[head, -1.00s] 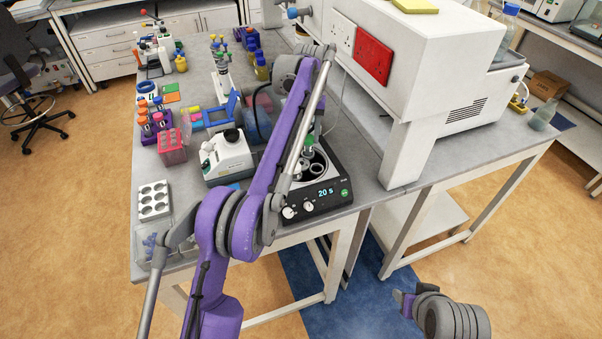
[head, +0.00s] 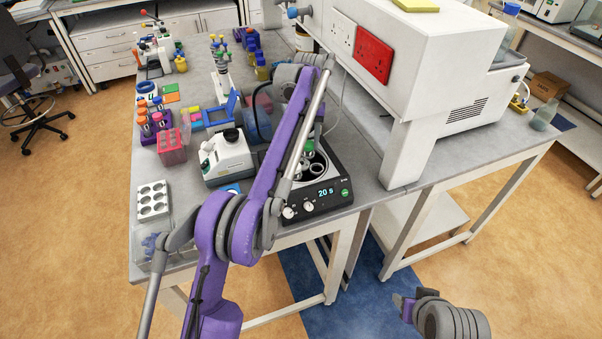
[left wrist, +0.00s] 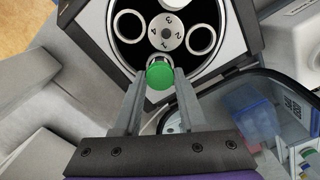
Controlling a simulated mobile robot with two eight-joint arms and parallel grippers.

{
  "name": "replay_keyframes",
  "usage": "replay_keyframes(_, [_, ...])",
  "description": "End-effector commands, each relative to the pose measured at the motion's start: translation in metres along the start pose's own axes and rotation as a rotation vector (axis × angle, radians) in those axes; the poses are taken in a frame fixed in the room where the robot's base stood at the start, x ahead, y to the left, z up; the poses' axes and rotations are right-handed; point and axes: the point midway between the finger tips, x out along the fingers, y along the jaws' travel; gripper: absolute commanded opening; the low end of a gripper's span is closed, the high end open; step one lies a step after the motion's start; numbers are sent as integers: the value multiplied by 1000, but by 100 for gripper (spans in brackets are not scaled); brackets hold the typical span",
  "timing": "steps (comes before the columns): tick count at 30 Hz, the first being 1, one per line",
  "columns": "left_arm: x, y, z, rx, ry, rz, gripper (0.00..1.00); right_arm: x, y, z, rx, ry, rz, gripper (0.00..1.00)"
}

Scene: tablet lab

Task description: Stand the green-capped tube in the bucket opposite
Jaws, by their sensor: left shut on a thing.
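The centrifuge (head: 330,199) with a "20 s" display stands open at the bench's front edge; its rotor hub (left wrist: 166,32) is numbered. Two empty buckets flank the hub, the left bucket (left wrist: 127,27) and the right bucket (left wrist: 201,40). Another bucket shows in part at the top. My left gripper (left wrist: 161,82) is shut on the green-capped tube (left wrist: 160,74), over the bucket nearest it. The cap hides most of that bucket and the tube's body, so I cannot tell how deep the tube sits. My forearm partly covers the centrifuge in the head view.
A white instrument (head: 227,158) stands left of the centrifuge. A pink rack (head: 171,147), a purple tube rack and a white well block (head: 153,200) are further left. A large white machine (head: 440,60) rises on the right. The centrifuge's clear lid (left wrist: 240,105) is close to my gripper.

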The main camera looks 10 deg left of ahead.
Motion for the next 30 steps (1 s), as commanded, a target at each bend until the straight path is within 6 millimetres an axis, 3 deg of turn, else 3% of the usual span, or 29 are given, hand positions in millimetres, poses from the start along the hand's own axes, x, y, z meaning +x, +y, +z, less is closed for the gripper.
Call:
replay_keyframes(1, [0,0,0,0,0,0,47,0,0,0,0,0,0,50])
replay_keyframes(6, [0,0,0,0,0,0,76,0,0,0,0,0,0,50])
replay_keyframes(17, [-6,0,0,0,0,0,76,-2,0,-2,0,2,0,50])
replay_keyframes(30, [-90,0,-2,0,5,0,76,-24,0,-38,0,42,0,50])
